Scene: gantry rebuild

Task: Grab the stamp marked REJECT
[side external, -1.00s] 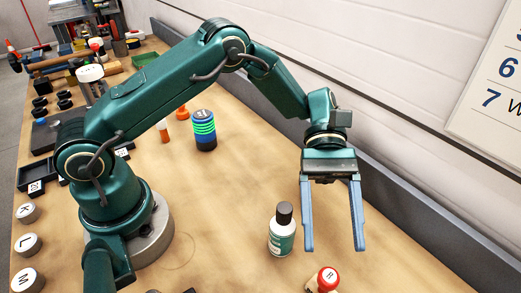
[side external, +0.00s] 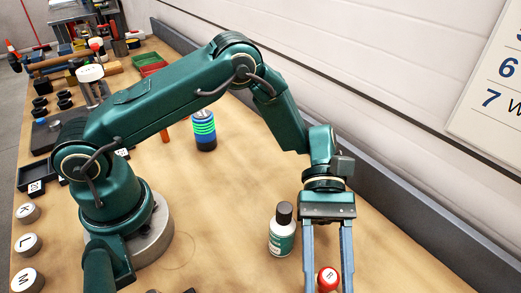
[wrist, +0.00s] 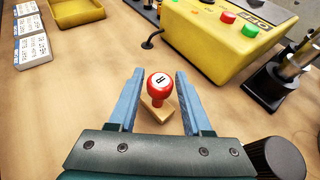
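A stamp with a round red handle (side external: 327,279) and a wooden base stands upright on the bench at the bottom of the side view. Its top has a white label with a dark letter that looks like an R. In the wrist view the stamp (wrist: 158,84) is between my two blue fingers, nearer their tips, with its wooden base (wrist: 157,109) on the bench. My gripper (wrist: 156,74) is open, with a gap on both sides of the stamp; it also shows in the side view (side external: 327,288). The fingertips are cut off at the side view's lower edge.
A white bottle with a dark cap (side external: 282,231) stands close left of my gripper in the side view. In the wrist view, a yellow control box (wrist: 222,40) with buttons, a yellow tray (wrist: 77,11) and black-handled tools (wrist: 284,75) lie beyond the stamp.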

